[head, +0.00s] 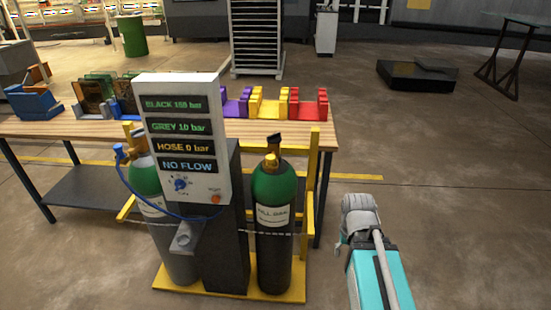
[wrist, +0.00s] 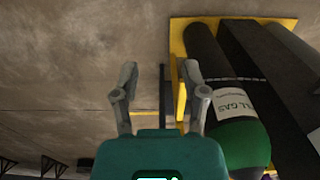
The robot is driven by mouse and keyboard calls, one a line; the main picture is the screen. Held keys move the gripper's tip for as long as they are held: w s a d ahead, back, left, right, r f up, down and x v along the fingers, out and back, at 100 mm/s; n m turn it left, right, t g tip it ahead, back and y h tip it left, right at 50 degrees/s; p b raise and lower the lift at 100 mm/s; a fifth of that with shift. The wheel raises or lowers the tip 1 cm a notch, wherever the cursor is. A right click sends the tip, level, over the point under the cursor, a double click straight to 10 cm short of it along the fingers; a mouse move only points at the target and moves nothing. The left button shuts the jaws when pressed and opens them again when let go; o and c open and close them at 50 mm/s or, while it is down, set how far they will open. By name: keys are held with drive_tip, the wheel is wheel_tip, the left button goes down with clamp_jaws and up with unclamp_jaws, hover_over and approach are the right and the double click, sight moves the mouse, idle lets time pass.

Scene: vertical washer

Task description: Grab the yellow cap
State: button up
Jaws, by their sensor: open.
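A yellow cap (head: 271,160) sits at the top of the right-hand gas cylinder (head: 273,200), which has a green shoulder, a black body and a white label. A dark fitting rises above the cap. In the wrist view the scene appears upside down, and this cylinder (wrist: 243,140) is right of my gripper (wrist: 159,68). The cap is not clearly visible there. My gripper is open, with its two fingers apart and nothing between them. In the head view my arm is right of the cylinder, apart from it.
A yellow stand (head: 230,290) carries two cylinders. A readout panel (head: 182,140) with a blue hose stands in front. A yellow post (head: 311,185) and chain (head: 285,233) flank the right cylinder. Behind is a wooden table (head: 250,132) with coloured holders. Floor (head: 440,230) at right is clear.

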drive_tip(key=shift+w+a, duration=0.1)
drive_tip(key=shift+a, duration=0.2)
drive_tip(key=o, duration=0.4)
drive_tip(key=shift+w+a, duration=0.1)
drive_tip(key=shift+a, duration=0.05)
drive_tip(key=shift+o, duration=0.2)
drive_tip(key=shift+w+a+r+n, duration=0.2)
drive_tip(key=shift+w+a+n, duration=0.1)
drive_tip(key=shift+n, duration=0.3)
drive_tip(key=w+a+r+n+t+h+p, duration=0.5)
drive_tip(key=w+a+r+n, duration=0.4)
drive_tip(key=a+n, duration=0.4)
drive_tip(key=w+a+r+n+t+h+p, duration=0.1)
drive_tip(key=w+a+r+n+t, duration=0.1)
drive_tip(key=a+r+n, duration=0.3)
drive_tip(key=w+a+r+n+t+h+p, duration=0.1)
drive_tip(key=a+r+n+t, duration=0.3)
drive_tip(key=a+n, duration=0.6)
drive_tip(key=shift+w+a+r+h+p, duration=0.4)
drive_tip(key=shift+w+a, duration=0.4)
drive_tip(key=shift+a, duration=0.4)
